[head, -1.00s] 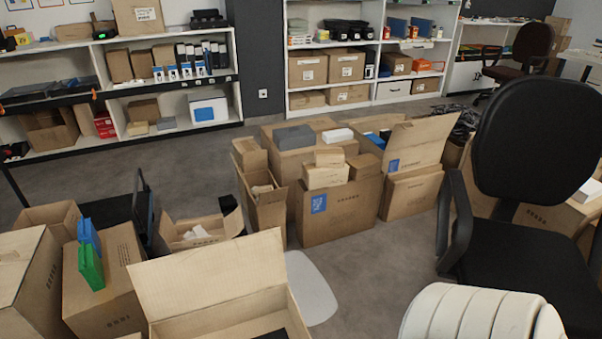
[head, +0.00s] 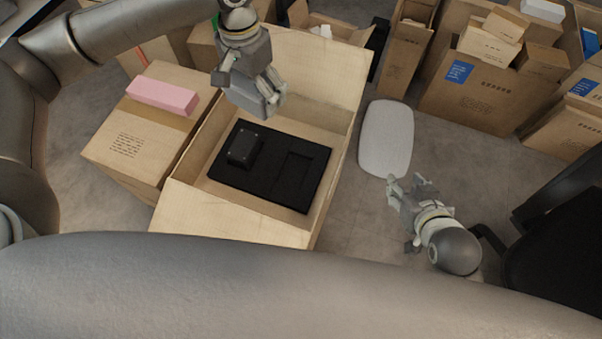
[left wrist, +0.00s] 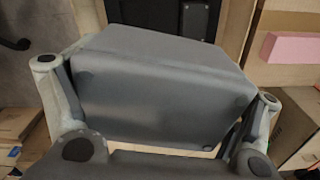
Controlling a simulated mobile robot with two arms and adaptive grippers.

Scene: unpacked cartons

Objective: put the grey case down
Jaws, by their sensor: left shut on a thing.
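The grey case (left wrist: 160,90) fills the middle of the left wrist view, between the two fingers of my left gripper (left wrist: 155,115). In the head view my left gripper (head: 252,88) is shut on the grey case (head: 252,98) and holds it over the far part of the open carton (head: 185,215). The black insert (head: 285,190) lies inside this carton, with a black block (head: 245,147) at its left and a recess at its right. My right gripper (head: 403,205) looks open and empty, to the right of the carton.
A closed carton with a pink box (head: 162,95) on top stands left of the open carton. A pale rounded panel (head: 386,138) lies on the floor to the right. Several cartons (head: 490,85) stand at the back right. A black chair (head: 560,235) is at the right edge.

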